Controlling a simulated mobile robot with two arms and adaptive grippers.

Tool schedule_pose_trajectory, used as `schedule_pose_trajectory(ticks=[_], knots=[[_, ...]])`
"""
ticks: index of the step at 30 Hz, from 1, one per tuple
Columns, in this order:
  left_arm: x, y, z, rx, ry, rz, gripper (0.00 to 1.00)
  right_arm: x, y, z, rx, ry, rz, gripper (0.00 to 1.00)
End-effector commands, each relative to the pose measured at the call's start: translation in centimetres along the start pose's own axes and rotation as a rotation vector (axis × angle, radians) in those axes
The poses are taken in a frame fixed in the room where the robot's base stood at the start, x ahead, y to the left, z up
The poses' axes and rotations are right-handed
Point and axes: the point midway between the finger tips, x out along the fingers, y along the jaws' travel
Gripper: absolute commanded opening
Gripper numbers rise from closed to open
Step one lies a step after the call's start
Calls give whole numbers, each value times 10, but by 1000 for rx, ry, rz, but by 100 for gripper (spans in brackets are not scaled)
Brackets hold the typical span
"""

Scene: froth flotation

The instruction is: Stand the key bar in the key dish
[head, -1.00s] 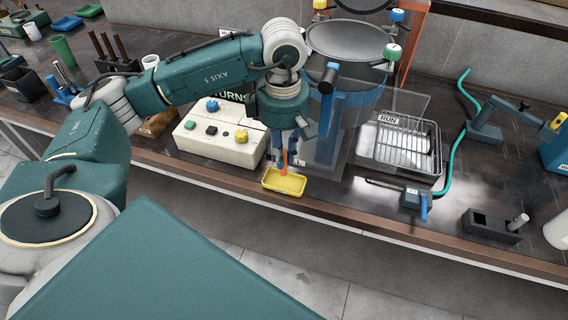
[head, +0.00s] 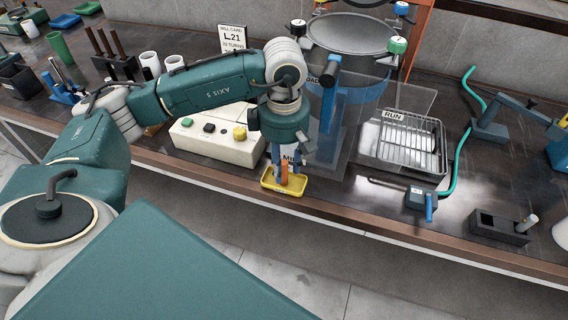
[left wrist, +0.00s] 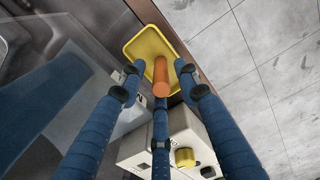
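The key bar (head: 284,174) is a short orange cylinder. It stands about upright in the key dish (head: 268,186), a shallow yellow tray near the table's front edge. My left gripper (head: 286,160) points down over the dish, its blue fingers spread around the bar. In the left wrist view, the bar (left wrist: 161,76) stands between the fingers with visible gaps to the two side ones, and the dish (left wrist: 140,48) lies beneath. The gripper looks open; contact with the near finger is unclear. My right gripper is not in view.
A cream control box (head: 215,145) with several knobs stands just left of the gripper. A clear panel and flotation tank (head: 345,40) stand close behind. A wire-rack tray (head: 405,145) and a small dark holder (head: 498,228) are to the right. The table edge is close in front.

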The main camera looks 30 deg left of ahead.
Motion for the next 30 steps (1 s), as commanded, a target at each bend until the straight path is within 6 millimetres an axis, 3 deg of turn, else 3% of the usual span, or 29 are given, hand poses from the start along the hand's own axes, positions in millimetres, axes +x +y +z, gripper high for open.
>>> schedule_pose_trajectory(ticks=[8,21,30], knots=[[-8,1,0,0,-1,2,33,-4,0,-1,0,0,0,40],[-73,1,0,-1,-1,3,33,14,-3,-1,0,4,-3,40],[-79,0,0,0,0,-1,33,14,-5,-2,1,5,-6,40]])
